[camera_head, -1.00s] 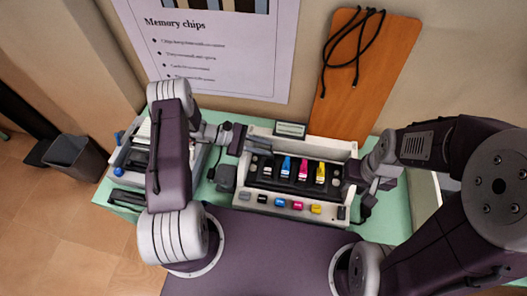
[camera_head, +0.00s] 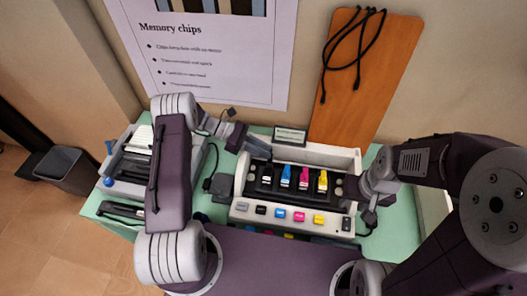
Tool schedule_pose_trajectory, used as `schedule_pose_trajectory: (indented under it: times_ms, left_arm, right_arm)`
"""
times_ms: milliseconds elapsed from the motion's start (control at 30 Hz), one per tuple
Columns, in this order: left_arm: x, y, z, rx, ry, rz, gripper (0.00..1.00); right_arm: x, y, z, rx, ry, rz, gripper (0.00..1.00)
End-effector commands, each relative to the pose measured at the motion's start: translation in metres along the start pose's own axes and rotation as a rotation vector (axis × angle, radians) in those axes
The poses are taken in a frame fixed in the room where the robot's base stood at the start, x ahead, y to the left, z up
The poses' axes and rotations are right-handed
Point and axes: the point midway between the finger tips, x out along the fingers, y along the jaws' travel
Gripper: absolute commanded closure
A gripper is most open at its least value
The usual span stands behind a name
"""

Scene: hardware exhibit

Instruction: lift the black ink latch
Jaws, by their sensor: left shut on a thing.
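The open white printer (camera_head: 240,188) stands on the green table with a row of ink cartridges in its dark carriage. The black ink cartridge (camera_head: 267,178) is the leftmost, with a white label, left of the blue (camera_head: 285,176), magenta (camera_head: 304,179) and yellow (camera_head: 322,181) ones. My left gripper (camera_head: 259,149) is at the back left of the carriage, just behind the black cartridge, and is shut on what looks like the black ink latch; the latch itself is too small and covered to see clearly. My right gripper (camera_head: 353,186) is at the printer's right end; its jaws are unclear.
Several coloured buttons (camera_head: 280,214) line the printer's front. A small sign (camera_head: 290,134) stands behind it. A grey device (camera_head: 125,165) sits at the table's left, with a dark block (camera_head: 217,185) nearer the printer. An orange board (camera_head: 375,70) leans on the wall.

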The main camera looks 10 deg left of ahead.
Motion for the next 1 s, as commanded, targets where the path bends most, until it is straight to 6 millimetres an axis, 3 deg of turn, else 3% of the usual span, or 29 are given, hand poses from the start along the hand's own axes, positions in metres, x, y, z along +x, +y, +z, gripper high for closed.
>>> schedule_pose_trajectory:
  times_ms: [333,367,400,867,1000]
  left_arm:
    - [-0.0011,0.0029,0.0015,0.001,-0.001,0.009,1.0]
    - [-0.0011,0.0029,0.0015,0.001,-0.001,0.009,0.72]
    - [-0.0011,0.0028,0.0015,0.0,-0.001,0.009,0.61]
    - [-0.0002,0.0015,-0.0002,-0.001,0.001,0.005,0.61]
    - [-0.0018,-0.0016,0.0036,0.032,0.0,0.02,0.61]
  right_arm:
    - [0.0,0.0,0.0,0.0,0.0,0.0,0.64]
    - [0.0,0.0,0.0,0.0,0.0,0.0,0.64]
    - [0.0,0.0,0.0,0.0,0.0,0.0,0.64]
    - [0.0001,0.0,0.0,0.0,0.0,0.0,0.64]
    - [-0.0085,-0.0002,-0.0009,0.0,0.0,0.0,0.64]
